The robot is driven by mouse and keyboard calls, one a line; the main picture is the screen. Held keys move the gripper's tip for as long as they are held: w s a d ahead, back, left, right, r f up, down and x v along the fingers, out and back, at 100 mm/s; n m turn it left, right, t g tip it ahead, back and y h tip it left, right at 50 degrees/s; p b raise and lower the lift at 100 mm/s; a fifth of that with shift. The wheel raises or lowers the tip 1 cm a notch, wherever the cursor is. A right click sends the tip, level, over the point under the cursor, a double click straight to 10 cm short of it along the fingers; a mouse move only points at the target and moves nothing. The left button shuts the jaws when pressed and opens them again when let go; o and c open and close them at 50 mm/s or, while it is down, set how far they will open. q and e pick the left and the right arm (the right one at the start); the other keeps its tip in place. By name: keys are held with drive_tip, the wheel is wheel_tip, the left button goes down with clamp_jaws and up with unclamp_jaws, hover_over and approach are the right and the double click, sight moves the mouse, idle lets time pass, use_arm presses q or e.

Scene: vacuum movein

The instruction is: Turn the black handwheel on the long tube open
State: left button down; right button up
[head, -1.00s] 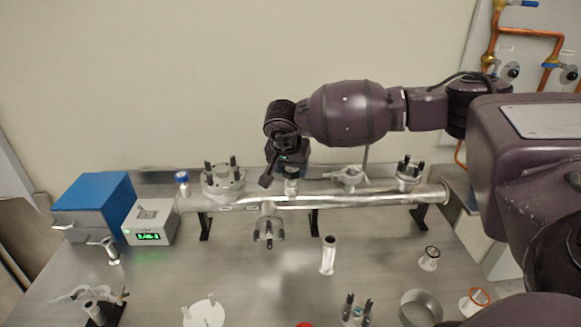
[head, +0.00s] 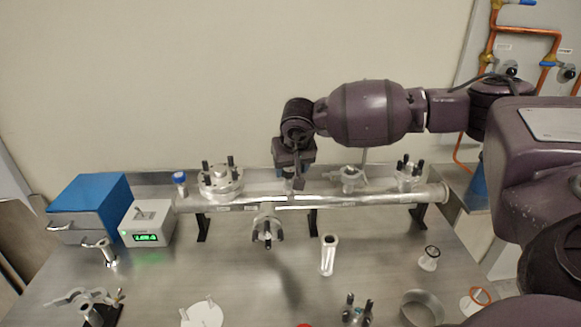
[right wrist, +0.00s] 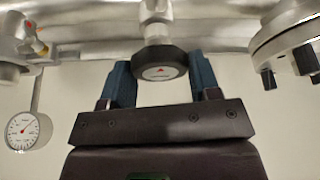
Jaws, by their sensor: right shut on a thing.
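The long silver tube (head: 350,199) lies level across the back of the steel table on black supports. My right gripper (head: 292,178) is at the tube's middle from above and behind, and hides the handwheel in the head view. In the right wrist view its two blue fingers (right wrist: 160,76) stand on either side of the handwheel, shut on it. My left gripper is not in view.
Flanged ports (head: 221,180) and a metal clamp (head: 349,178) flank the handwheel on the tube. A blue box (head: 90,207) and a grey display unit (head: 147,223) stand at left. Loose fittings, such as an upright tube (head: 328,255), are spread in front. A round gauge (right wrist: 22,131) hangs nearby.

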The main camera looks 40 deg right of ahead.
drive_tip(key=shift+r, duration=0.1)
drive_tip(key=o, duration=0.8)
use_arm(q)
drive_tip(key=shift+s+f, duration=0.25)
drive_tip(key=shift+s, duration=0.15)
use_arm(e)
drive_tip(key=shift+o, duration=0.6)
use_arm(q)
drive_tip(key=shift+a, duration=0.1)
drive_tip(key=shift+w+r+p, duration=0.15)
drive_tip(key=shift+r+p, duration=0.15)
drive_tip(key=shift+p, duration=0.05)
use_arm(e)
drive_tip(key=v, duration=1)
drive_tip(key=shift+r, duration=0.35)
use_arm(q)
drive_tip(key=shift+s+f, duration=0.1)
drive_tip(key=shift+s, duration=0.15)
use_arm(e)
drive_tip(key=shift+s, duration=0.15)
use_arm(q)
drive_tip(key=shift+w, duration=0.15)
use_arm(e)
drive_tip(key=shift+f, duration=0.1)
